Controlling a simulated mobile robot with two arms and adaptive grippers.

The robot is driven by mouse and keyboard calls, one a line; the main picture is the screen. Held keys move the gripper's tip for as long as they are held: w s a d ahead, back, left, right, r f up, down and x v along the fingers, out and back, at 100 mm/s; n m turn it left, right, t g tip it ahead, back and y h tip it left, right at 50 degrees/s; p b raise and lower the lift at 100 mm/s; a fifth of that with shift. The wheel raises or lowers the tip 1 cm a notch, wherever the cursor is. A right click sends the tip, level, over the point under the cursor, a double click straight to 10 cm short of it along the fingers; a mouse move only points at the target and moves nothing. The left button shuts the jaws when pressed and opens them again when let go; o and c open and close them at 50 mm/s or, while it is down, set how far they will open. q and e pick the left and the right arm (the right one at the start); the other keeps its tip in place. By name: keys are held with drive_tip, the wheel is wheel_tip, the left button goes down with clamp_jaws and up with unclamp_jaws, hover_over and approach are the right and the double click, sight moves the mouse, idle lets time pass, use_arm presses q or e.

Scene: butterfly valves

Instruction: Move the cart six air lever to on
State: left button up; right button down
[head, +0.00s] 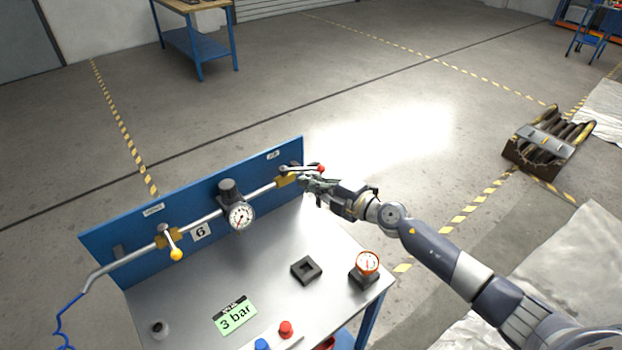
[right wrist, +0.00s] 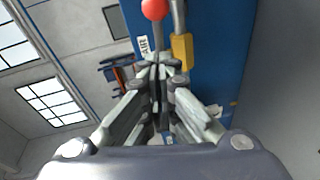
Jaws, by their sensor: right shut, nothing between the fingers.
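The cart with the number 6 plate (head: 200,231) has a blue back panel (head: 120,250) carrying a pipe with two yellow-bodied valves. The right valve (head: 286,180) has a lever with a red knob (head: 320,168), pointing right, roughly along the pipe. The left valve's lever has a yellow knob (head: 176,254) and points down toward the front. My right gripper (head: 308,184) is shut and empty beside the red-knobbed lever. In the right wrist view its fingertips (right wrist: 160,64) are close to that lever; contact is unclear. My left gripper is out of view.
A pressure gauge (head: 241,216) is on the pipe between the valves. Floor behind the panel is clear.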

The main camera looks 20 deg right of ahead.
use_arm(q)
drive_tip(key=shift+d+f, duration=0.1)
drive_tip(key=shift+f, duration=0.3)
use_arm(e)
drive_tip(key=shift+w+d+f, duration=0.1)
drive_tip(key=shift+w+d, duration=0.05)
drive_tip(key=shift+w, duration=0.3)
drive_tip(key=shift+w+d+f, duration=0.1)
drive_tip(key=shift+w, duration=0.35)
